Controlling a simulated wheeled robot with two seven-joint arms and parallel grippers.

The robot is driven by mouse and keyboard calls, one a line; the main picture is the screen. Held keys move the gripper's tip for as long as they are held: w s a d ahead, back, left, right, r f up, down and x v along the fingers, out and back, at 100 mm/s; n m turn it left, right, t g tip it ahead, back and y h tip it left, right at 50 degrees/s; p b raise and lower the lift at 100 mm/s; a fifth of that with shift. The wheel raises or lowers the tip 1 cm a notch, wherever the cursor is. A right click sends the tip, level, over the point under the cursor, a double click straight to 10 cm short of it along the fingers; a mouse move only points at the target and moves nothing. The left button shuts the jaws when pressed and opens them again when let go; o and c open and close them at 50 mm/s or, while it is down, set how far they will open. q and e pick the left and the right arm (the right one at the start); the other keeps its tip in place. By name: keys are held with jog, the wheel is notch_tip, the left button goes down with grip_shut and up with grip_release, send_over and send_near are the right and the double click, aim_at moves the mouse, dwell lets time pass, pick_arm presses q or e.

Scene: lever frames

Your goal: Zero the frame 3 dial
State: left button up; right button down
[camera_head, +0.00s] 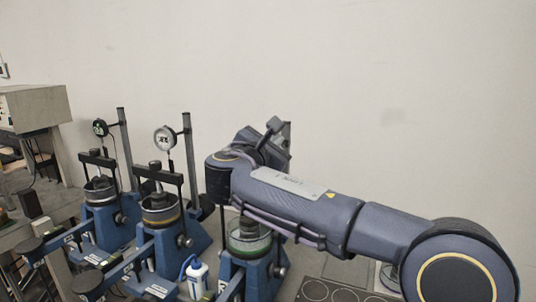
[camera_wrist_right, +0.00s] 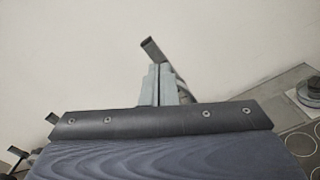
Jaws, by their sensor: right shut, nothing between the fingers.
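Three blue lever frames stand in a row. The rightmost one (camera_head: 247,275) has a greenish ring cell (camera_head: 250,245) under my arm. Its dial is not visible; my right arm and wrist cover that area. My right gripper (camera_head: 274,124) is at the upper part of this frame's post (camera_head: 287,131). In the right wrist view the fingers (camera_wrist_right: 159,84) are shut with nothing between them, and a grey post end (camera_wrist_right: 150,48) shows just beyond them. I cannot tell whether they touch anything. The middle frame's dial (camera_head: 165,138) and the left frame's dial (camera_head: 100,127) are visible. My left gripper is not in view.
A white bottle with a blue top (camera_head: 198,279) stands between the middle and right frames. A plate with round markings (camera_head: 335,291) lies at the lower right. A beige box (camera_head: 34,107) is at the far left. Plain wall fills the back.

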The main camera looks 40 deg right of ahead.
jog(key=shift+w+f, duration=0.15)
jog(key=shift+f, duration=0.15)
dwell(0.7)
jog(key=shift+d+f, duration=0.1)
dwell(0.3)
jog(key=v, duration=0.6)
jog(key=shift+s+r, duration=0.3)
jog(key=shift+r, duration=0.1)
jog(key=shift+d, duration=0.1)
dwell(0.4)
